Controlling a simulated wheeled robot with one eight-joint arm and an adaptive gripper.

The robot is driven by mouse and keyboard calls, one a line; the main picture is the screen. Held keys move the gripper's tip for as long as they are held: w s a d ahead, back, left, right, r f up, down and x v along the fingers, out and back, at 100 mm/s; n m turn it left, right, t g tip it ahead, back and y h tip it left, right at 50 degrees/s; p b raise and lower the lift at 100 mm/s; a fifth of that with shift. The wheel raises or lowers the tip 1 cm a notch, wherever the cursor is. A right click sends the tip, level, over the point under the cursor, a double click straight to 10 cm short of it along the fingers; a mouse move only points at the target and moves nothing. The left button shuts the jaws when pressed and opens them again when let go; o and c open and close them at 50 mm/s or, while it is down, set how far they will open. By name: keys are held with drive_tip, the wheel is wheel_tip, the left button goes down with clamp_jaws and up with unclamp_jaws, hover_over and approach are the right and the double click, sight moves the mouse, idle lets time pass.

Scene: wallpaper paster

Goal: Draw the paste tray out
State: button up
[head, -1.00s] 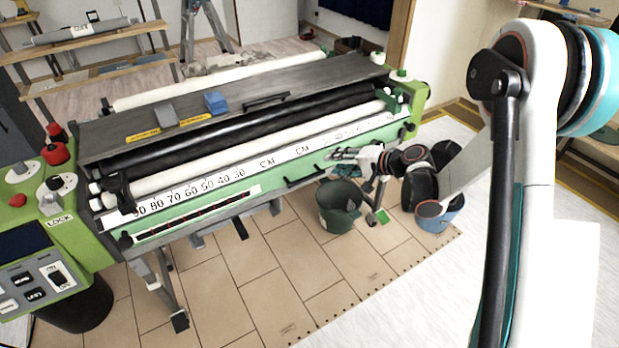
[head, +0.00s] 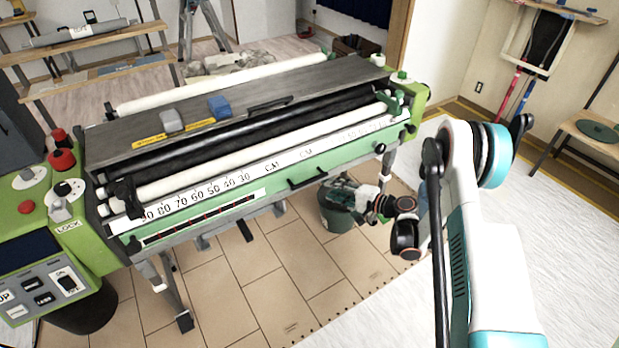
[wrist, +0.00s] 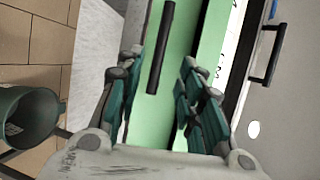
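The paste tray's green front (head: 275,192) is on the near side of the pasting machine, with a black bar handle (head: 308,177) on it. The tray looks pushed in. In the wrist view the handle (wrist: 161,45) lies ahead on the green front (wrist: 186,40), in line with the gap between my fingers. My gripper (head: 338,190) is just right of and below the handle in the head view. Its teal fingers are spread apart in the wrist view (wrist: 160,72), with nothing seen gripped. Whether a fingertip touches the front cannot be told.
A dark green bucket (head: 338,215) stands on the tiled floor below my gripper, and shows at left in the wrist view (wrist: 28,118). Another black handle (head: 268,103) is on the machine's top cover. The tiled floor (head: 290,270) before the machine is mostly clear.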

sight(309, 180)
drive_tip(key=b+x, duration=0.3)
drive_tip(key=x, duration=0.7)
drive_tip(key=shift+w+a+b, duration=0.1)
drive_tip(key=shift+a+b, duration=0.05)
drive_tip(key=shift+b, duration=0.25)
drive_tip(key=shift+w+a, duration=0.3)
drive_tip(key=shift+a, duration=0.05)
clamp_jaws()
